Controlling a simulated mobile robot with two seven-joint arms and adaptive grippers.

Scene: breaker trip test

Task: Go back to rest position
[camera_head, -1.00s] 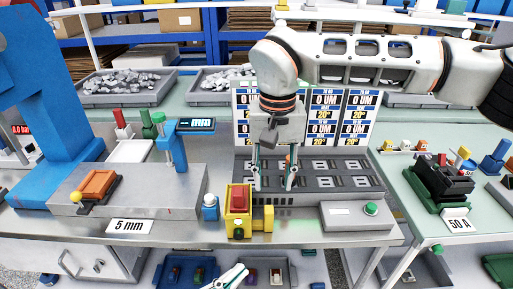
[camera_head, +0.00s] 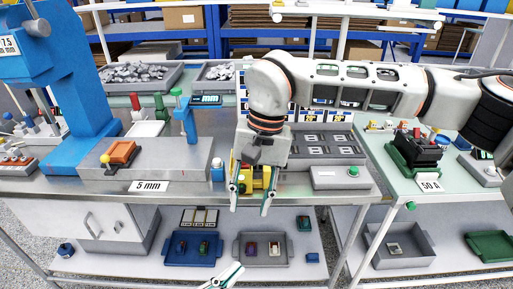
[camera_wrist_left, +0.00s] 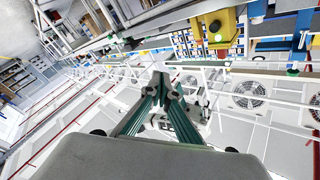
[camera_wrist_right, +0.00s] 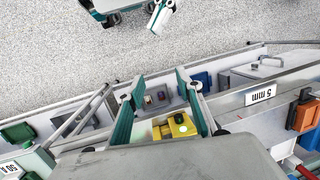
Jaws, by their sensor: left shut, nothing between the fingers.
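My right gripper (camera_head: 251,203) hangs down in front of the front edge of the steel bench, open, with nothing between its fingers. In the right wrist view its two fingers (camera_wrist_right: 157,105) stand wide apart. The yellow box with a red button (camera_head: 247,180) sits on the bench behind it and is partly hidden by the gripper. It also shows in the right wrist view (camera_wrist_right: 178,127). My left gripper (camera_head: 228,277) is low at the bottom edge of the head view. In the left wrist view its fingertips (camera_wrist_left: 166,86) meet, shut and empty.
The bench holds a blue press (camera_head: 75,110), a "5 mm" label (camera_head: 150,187) and a grey panel (camera_head: 335,150) partly behind my right arm. A lower shelf carries a blue tray (camera_head: 193,262) and a grey tray (camera_head: 237,258). A side table with a "50 A" label (camera_head: 430,187) stands right.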

